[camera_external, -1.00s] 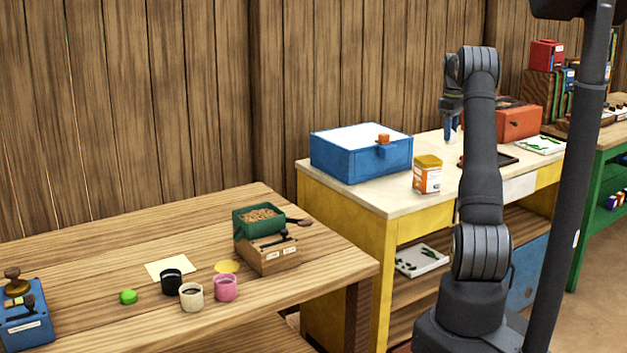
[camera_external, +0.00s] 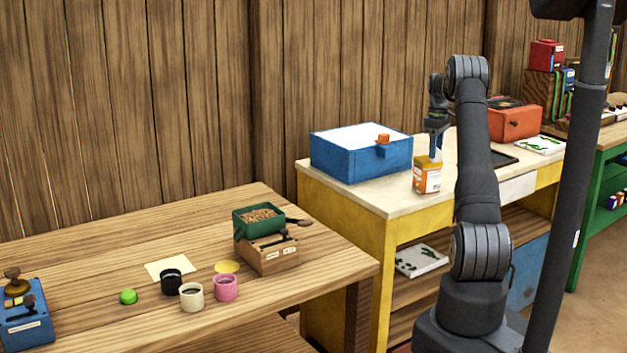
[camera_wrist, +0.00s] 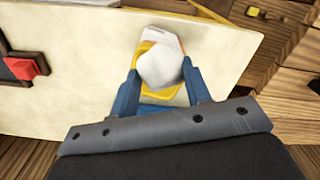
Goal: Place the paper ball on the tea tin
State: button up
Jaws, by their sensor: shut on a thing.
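The tea tin (camera_external: 427,178), a white and orange box with a yellow lid, stands upright on the cream tabletop, right of the blue box. My gripper (camera_external: 436,152) is directly above the tin's lid in the external view. In the wrist view my gripper (camera_wrist: 161,88) has its blue fingers shut on the white crumpled paper ball (camera_wrist: 161,66). The tin's yellow lid (camera_wrist: 166,94) shows behind and below the ball. I cannot tell whether the ball touches the lid. In the external view the ball is hard to make out between the fingers.
The blue box (camera_external: 361,155) with an orange piece on its rim stands left of the tin. A dark tray (camera_external: 500,159) and an orange box (camera_external: 515,121) are to the right. The tabletop (camera_external: 378,197) is clear in front of the blue box.

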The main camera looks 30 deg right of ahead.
jog(key=o, duration=1)
jog(key=shift+c, duration=0.2)
notch_tip(320, 180, up, 12)
notch_tip(320, 180, down, 12)
notch_tip(320, 180, up, 2)
jog(key=shift+r, duration=0.95)
